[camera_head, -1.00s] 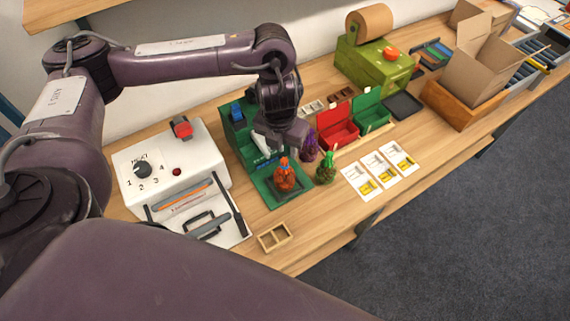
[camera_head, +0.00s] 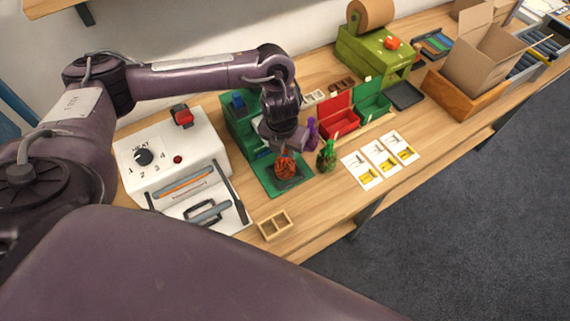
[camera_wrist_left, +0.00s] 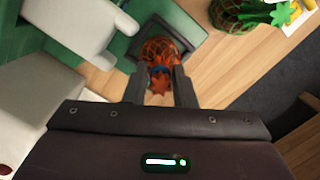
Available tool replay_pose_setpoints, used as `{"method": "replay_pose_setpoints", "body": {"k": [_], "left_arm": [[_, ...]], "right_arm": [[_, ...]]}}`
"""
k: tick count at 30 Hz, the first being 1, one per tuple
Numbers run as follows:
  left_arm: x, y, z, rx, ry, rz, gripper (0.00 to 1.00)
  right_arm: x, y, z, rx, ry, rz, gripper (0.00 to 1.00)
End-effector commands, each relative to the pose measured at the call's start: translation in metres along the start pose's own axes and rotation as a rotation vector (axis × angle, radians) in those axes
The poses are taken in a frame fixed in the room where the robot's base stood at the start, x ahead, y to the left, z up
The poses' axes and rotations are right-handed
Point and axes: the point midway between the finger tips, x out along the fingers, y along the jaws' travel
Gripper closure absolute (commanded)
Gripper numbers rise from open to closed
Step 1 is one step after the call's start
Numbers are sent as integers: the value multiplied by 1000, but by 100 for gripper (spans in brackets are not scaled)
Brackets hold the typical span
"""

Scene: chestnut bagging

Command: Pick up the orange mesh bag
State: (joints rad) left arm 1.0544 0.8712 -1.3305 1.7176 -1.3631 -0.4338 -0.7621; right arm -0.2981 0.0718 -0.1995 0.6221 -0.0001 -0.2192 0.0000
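The orange mesh bag (camera_head: 286,167) stands on a dark square pad on the green stand (camera_head: 268,181), its top hidden by my gripper. In the left wrist view the bag (camera_wrist_left: 160,50) shows its netted body, a blue tie and a flared orange top. My left gripper (camera_head: 284,146) points down over the bag. In the left wrist view its two fingers (camera_wrist_left: 160,78) are apart, one on each side of the tied neck, with small gaps visible. My right gripper is not in view.
A green mesh bag (camera_head: 327,157) and a purple one (camera_head: 312,132) stand close to the right. A white heat sealer (camera_head: 190,150) is at left. A small wooden tray (camera_head: 274,224) lies in front. Red (camera_head: 340,122) and green bins stand behind right.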

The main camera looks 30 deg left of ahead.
Motion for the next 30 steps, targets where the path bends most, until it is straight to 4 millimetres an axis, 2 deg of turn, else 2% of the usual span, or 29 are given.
{"method": "replay_pose_setpoints", "body": {"k": [1, 5, 22, 26, 28, 30], "left_arm": [[0, 0, 0, 0, 0, 0, 83], [0, 0, 0, 0, 0, 0, 100], [-6, 0, 1, 0, -1, -1, 100], [-18, 0, 4, 0, -4, -1, 100], [-29, 0, 5, 0, -5, -1, 100], [-48, 0, 8, 2, -8, 1, 100]], "right_arm": [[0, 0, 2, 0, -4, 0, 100], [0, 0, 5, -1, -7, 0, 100], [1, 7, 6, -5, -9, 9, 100], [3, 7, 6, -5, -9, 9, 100], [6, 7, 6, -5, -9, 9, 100], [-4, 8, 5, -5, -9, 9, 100]]}}
